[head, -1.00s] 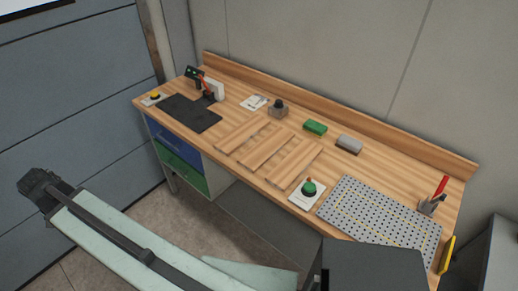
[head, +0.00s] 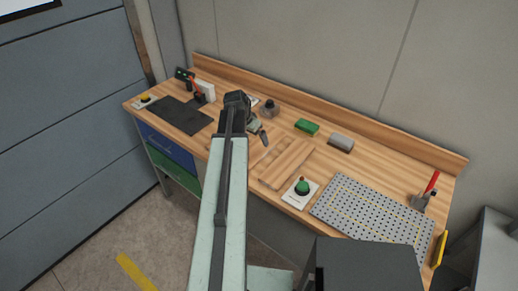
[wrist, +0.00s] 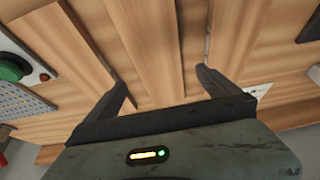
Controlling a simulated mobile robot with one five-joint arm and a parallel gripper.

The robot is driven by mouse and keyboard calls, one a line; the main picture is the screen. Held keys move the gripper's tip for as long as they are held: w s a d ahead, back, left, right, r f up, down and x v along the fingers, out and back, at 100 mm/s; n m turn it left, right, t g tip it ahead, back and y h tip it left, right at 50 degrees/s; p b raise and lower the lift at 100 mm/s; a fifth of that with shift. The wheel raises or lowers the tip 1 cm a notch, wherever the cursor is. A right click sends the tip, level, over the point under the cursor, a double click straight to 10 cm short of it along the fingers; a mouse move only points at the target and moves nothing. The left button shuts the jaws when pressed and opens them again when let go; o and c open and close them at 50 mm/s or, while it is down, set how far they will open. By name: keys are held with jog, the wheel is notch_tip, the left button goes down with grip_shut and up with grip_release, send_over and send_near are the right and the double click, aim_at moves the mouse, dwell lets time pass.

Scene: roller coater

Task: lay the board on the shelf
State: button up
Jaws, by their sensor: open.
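Several flat wooden boards lie side by side on the wooden workbench (head: 375,165). The rightmost board (head: 287,163) shows clearly in the head view; my arm partly covers the others. My gripper (head: 260,130) is over the boards, open and empty. In the wrist view my gripper (wrist: 165,88) has its two fingers spread, with the middle board (wrist: 145,45) showing between and beyond them. Another board (wrist: 85,38) lies left of it and one (wrist: 235,35) to the right. I cannot tell whether the fingers touch any board. No shelf can be made out.
A green button on a white plate (head: 302,188) and a perforated grey mat (head: 372,216) lie right of the boards. A black mat (head: 178,115) is at left. A green block (head: 307,127) and a grey block (head: 341,143) sit behind. A low backboard edges the bench.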

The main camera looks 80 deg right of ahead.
jog(key=shift+b+x, duration=1.05)
jog(key=shift+x, duration=0.15)
jog(key=b+x, duration=0.5)
jog(key=shift+s+f, duration=0.15)
jog(key=shift+f, duration=0.15)
jog(key=shift+r, duration=0.2)
jog(key=c, duration=1.7)
notch_tip(320, 180, up, 10)
jog(key=p, duration=1.1)
jog(key=b, duration=0.5)
send_over(259, 147)
jog(key=f, duration=0.3)
jog(key=shift+a+f, duration=0.2)
jog(key=shift+f, duration=0.2)
jog(key=shift+r+p, duration=0.2)
jog(key=shift+p, duration=0.2)
